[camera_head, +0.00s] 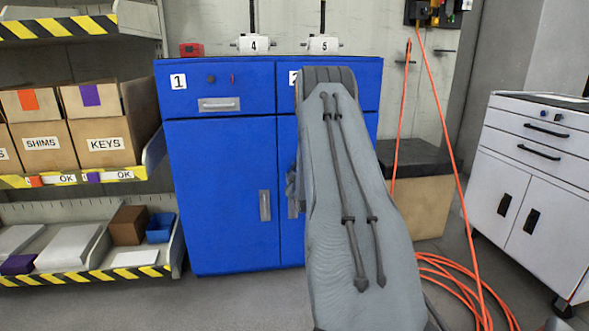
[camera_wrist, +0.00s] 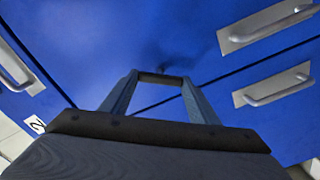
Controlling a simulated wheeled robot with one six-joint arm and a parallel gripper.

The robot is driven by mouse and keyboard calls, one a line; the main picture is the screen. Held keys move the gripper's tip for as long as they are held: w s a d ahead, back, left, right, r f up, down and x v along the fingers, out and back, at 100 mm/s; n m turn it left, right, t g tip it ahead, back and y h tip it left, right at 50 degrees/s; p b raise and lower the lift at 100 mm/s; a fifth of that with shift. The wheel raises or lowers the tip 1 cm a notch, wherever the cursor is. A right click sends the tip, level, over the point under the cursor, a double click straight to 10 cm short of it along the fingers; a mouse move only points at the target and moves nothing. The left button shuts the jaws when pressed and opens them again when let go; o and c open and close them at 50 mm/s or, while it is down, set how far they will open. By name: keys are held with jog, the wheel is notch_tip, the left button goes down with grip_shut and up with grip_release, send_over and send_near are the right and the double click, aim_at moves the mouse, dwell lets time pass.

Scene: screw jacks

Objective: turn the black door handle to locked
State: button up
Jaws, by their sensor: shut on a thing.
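In the wrist view my gripper (camera_wrist: 160,78) reaches up to a blue cabinet front, its two fingers standing apart. A short dark bar, which I take to be the black door handle (camera_wrist: 161,77), lies between the fingertips, and the gripper is shut on it. The handle's turn and any lock marking cannot be made out. In the head view my grey arm covers the right part of the blue cabinet (camera_head: 220,190), and the gripper and this handle are hidden behind it.
Silver pull handles (camera_wrist: 268,27) sit on the blue panels near the gripper. Shelves with boxes (camera_head: 95,140) stand left. A white cabinet (camera_head: 530,170) with black handles stands right. An orange hose (camera_head: 470,275) lies on the floor, right of my arm.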

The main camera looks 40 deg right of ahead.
jog(key=n, duration=0.6)
jog(key=shift+a+f+n+p, duration=0.1)
jog(key=shift+n+p, duration=0.2)
jog(key=shift+n, duration=0.1)
dwell(0.4)
jog(key=o, duration=1)
jog(key=shift+w, duration=0.1)
jog(key=shift+o, duration=0.2)
jog(key=shift+s, duration=0.3)
jog(key=p+v, duration=0.1)
jog(key=v, duration=0.6)
jog(key=shift+p, duration=0.4)
